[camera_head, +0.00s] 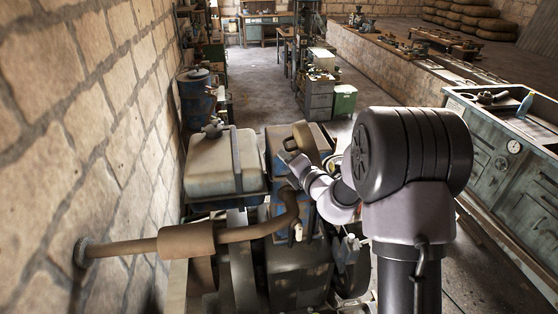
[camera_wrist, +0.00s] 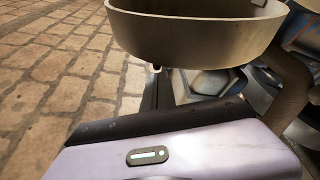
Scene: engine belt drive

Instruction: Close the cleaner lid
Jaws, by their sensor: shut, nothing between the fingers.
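The cleaner lid (camera_head: 306,142) appears as a tan, round, shallow cap, standing tilted at the top of the engine in the head view. In the wrist view a large tan round part with a rim (camera_wrist: 195,38), which looks like the lid, fills the top of the picture. My gripper (camera_head: 291,158) is at the lower left of the lid, close to it, and is shut and empty. In the wrist view my gripper (camera_wrist: 157,70) lies just below the round part; I cannot tell whether they touch. The hinge and the seat under the lid are hidden.
A brown exhaust pipe (camera_head: 232,236) runs from the wall to the engine, just below my gripper. A beige tank (camera_head: 222,163) stands left of the lid. The stone wall (camera_head: 95,130) bounds the left side, and a workbench (camera_head: 490,135) stands at the right.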

